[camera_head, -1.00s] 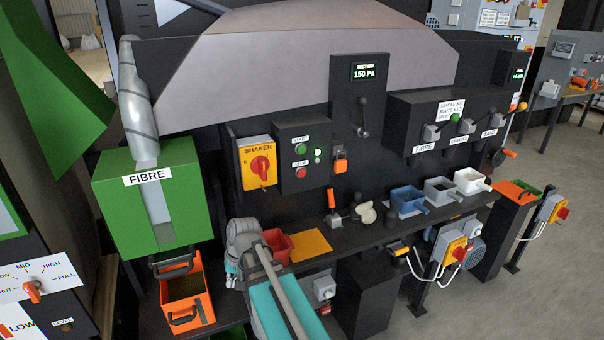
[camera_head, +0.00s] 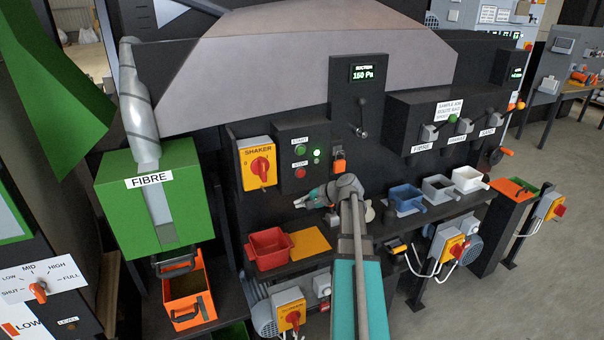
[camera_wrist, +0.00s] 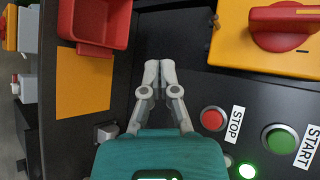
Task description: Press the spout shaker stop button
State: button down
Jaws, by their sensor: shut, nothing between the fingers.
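The red STOP button (camera_head: 300,173) sits on a dark control box (camera_head: 291,133), below the green START button (camera_head: 300,150). In the wrist view the red button (camera_wrist: 213,118), with its STOP label (camera_wrist: 235,125), is right of my fingers. My gripper (camera_head: 298,203) points left, below the control box in the head view. Its fingers (camera_wrist: 158,70) are together and empty, apart from the button in the picture. A green lamp (camera_wrist: 247,171) glows beside the buttons.
The yellow SHAKER switch (camera_head: 257,164) with a red knob is left of the control box. A red bin (camera_head: 268,249) and a yellow plate (camera_head: 310,243) are on the shelf below my gripper. An orange padlock (camera_head: 339,166) hangs right of the box.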

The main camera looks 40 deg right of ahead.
aim_at(299, 177)
jog(key=s+d+r+m+t, duration=0.1)
jog(key=d+r+m, duration=0.1)
jog(key=d, duration=0.4)
jog(key=shift+d+r+t+h, duration=0.25)
jog(key=shift+d+t+h, duration=0.05)
jog(key=shift+t, duration=0.1)
jog(key=shift+w, duration=0.15)
jog(key=w+d, duration=0.2)
jog(key=w, duration=0.6)
jog(key=shift+w+d, duration=0.2)
jog(key=shift+w, duration=0.8)
dwell(2.5)
jog(key=shift+s, duration=0.1)
jog(key=shift+s+a, duration=0.2)
jog(key=shift+s, duration=0.6)
dwell(0.4)
jog(key=shift+s+a, duration=0.2)
jog(key=shift+s, duration=0.6)
jog(key=shift+s+a, duration=0.2)
jog(key=shift+s, duration=0.65)
jog(key=shift+s+a, duration=0.2)
jog(key=shift+s, duration=0.6)
